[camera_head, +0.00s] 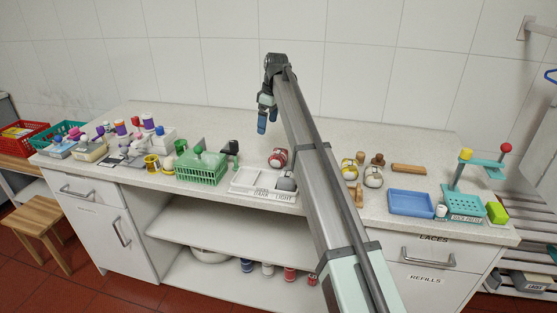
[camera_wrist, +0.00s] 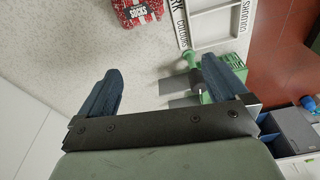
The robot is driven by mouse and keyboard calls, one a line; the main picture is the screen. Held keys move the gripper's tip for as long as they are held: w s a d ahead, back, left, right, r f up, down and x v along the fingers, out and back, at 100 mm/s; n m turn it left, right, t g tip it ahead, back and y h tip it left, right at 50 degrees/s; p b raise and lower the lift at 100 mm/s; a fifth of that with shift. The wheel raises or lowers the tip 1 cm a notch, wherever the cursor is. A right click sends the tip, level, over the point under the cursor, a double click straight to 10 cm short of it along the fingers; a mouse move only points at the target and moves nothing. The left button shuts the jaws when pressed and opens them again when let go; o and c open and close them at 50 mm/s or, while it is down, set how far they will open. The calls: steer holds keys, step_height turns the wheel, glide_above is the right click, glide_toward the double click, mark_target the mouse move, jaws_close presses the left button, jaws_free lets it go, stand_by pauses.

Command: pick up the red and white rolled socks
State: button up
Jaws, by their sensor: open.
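The red and white rolled socks (camera_head: 278,158) lie on the counter just behind the white sorting tray, left of my arm. In the wrist view the red roll (camera_wrist: 135,12), with a white label reading "SOCKS", is cut off by the top edge. My gripper (camera_head: 263,122) is raised above the back of the counter, beyond and a little left of the roll. In the wrist view its two blue fingers (camera_wrist: 158,75) are spread apart with nothing between them. The roll lies apart from the fingers.
The white labelled tray (camera_head: 245,181) holds a grey roll at its right. A green basket (camera_head: 203,168) stands to its left, with bottles and boxes farther left. Counter behind the red roll is bare.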

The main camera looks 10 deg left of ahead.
mark_target(278, 153)
steer(key=shift+n+h, duration=0.4)
steer(key=shift+h, duration=0.5)
steer(key=d+f, duration=0.1)
steer(key=f, duration=0.2)
steer(key=w+d+f, duration=0.1)
steer(key=f, duration=0.3)
steer(key=w+f, duration=0.1)
steer(key=f, duration=0.2)
steer(key=shift+w+d+f, duration=0.15)
steer(key=shift+d, duration=0.25)
steer(key=f, duration=0.4)
steer(key=shift+s+d, duration=0.25)
steer(key=shift+d, duration=0.05)
steer(key=shift+f, duration=0.55)
steer(key=c, duration=0.8)
